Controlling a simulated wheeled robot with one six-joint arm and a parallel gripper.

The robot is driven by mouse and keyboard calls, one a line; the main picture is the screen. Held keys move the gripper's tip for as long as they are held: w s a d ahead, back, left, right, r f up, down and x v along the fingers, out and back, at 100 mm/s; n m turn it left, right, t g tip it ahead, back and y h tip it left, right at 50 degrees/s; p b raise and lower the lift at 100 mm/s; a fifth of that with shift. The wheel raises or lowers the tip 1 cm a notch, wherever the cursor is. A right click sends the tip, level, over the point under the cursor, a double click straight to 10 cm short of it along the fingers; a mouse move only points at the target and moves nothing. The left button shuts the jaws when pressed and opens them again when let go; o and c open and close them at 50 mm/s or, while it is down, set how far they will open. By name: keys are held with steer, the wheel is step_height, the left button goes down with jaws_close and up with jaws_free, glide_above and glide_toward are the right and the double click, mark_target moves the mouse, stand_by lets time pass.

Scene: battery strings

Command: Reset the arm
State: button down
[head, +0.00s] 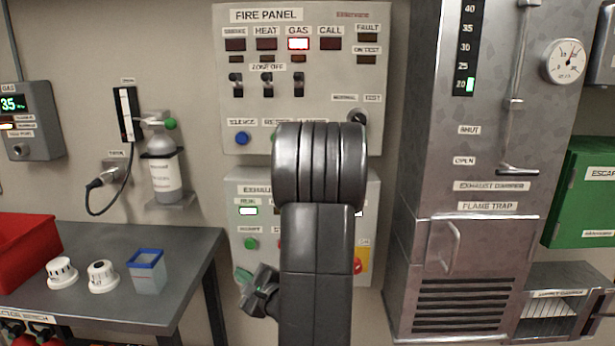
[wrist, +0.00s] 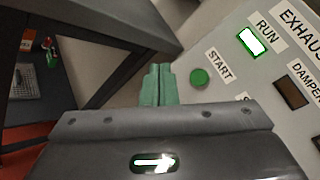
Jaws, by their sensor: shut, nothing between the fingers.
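My arm stands upright in the middle of the head view, in front of the fire panel (head: 305,80) and the exhaust panel (head: 240,187). My gripper (head: 243,274) shows at the lower left of the arm, partly hidden by it, near the left edge of the exhaust panel. In the wrist view its green fingers (wrist: 158,85) are together with nothing between them. The green START button (wrist: 199,78) is just right of the fingertips in that view; I cannot tell whether they touch the panel. The lit RUN lamp (wrist: 252,41) is at the upper right.
A bench (head: 180,250) at left holds a red bin (head: 25,245), two white detector heads and a blue-rimmed cup (head: 146,270). A gas bottle (head: 163,172) hangs on the wall. A metal exhaust cabinet (head: 440,130) stands at right. The GAS lamp (head: 298,44) glows red.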

steer(key=shift+w, duration=0.1)
steer(key=w, duration=0.5)
steer(key=shift+w+d+f, duration=0.1)
steer(key=shift+w+f, duration=0.1)
steer(key=shift+w, duration=0.2)
steer(key=shift+b, duration=0.65)
steer(key=p, duration=0.4)
steer(key=shift+r, duration=0.4)
